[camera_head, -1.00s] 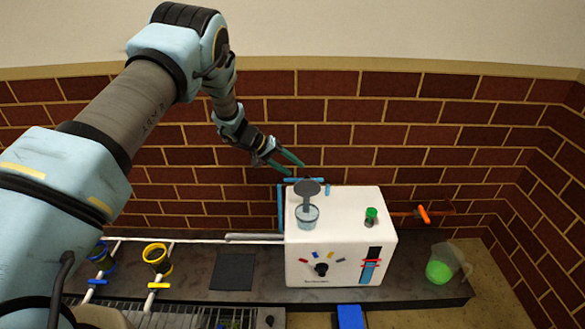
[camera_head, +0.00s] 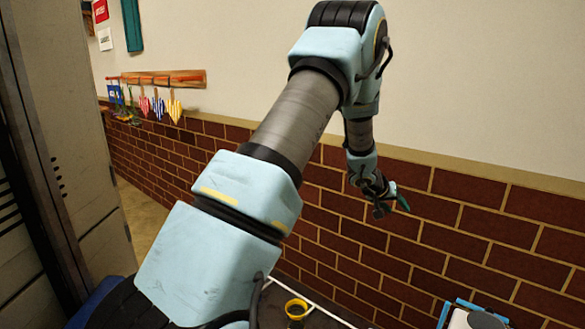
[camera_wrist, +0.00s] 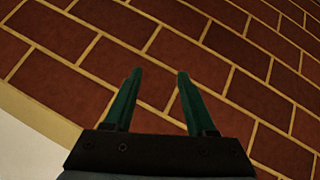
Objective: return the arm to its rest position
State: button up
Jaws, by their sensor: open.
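My arm is raised and stretches across the head view, with its forearm bent down in front of the brick wall. My gripper (camera_head: 391,208) hangs at the end of it, above the counter and near the wall. In the wrist view my gripper (camera_wrist: 157,85) shows two green fingers, apart, with nothing between them.
A brick wall (camera_head: 450,235) runs behind my arm. The counter holds a yellow ring (camera_head: 296,309) and, at the bottom right, part of a white machine (camera_head: 458,318). Tall grey lockers (camera_head: 65,150) stand at the left. A wall rack (camera_head: 165,78) holds several hanging colourful items.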

jog(key=s+a+r+n+t+y, duration=0.1)
jog(key=s+a+r+n+y, duration=0.15)
jog(key=a, duration=1.15)
jog(key=s+a+r+n+y, duration=0.1)
jog(key=s+a+r+y, duration=0.25)
jog(key=a, duration=1.05)
jog(key=s+a+r+g+y, duration=0.1)
jog(key=s+a, duration=0.2)
jog(key=s, duration=0.4)
jog(key=s+a+g+p, duration=0.1)
jog(key=s+a+g, duration=0.1)
jog(key=s+a, duration=0.3)
jog(key=s+a+r+g+y, duration=0.1)
jog(key=s+a, duration=0.1)
jog(key=s, duration=0.6)
notch_tip(320, 180, up, 11)
jog(key=p, duration=1.1)
jog(key=shift+w, duration=0.4)
